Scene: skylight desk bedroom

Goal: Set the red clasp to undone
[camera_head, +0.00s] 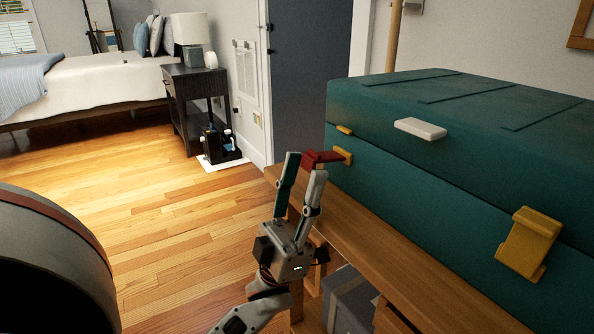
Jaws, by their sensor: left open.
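A large teal case (420,175) stands with its lid down on a wooden bench. The red clasp (322,157) is at the left end of its front. It sticks outward from a yellow mount (343,156) on the lower body. A small yellow catch (344,130) on the lid above is bare, with the clasp apart from it. My left gripper (305,165) is open, its fingertips beside the clasp's outer end. One finger partly overlaps the clasp, and I cannot tell whether they touch. My right gripper is out of view.
A yellow clasp (529,244) lies against the case front at right, and a white handle (420,128) is on the lid. The wooden bench (400,255) runs under the case, with a grey box (350,300) below. The floor at left is clear.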

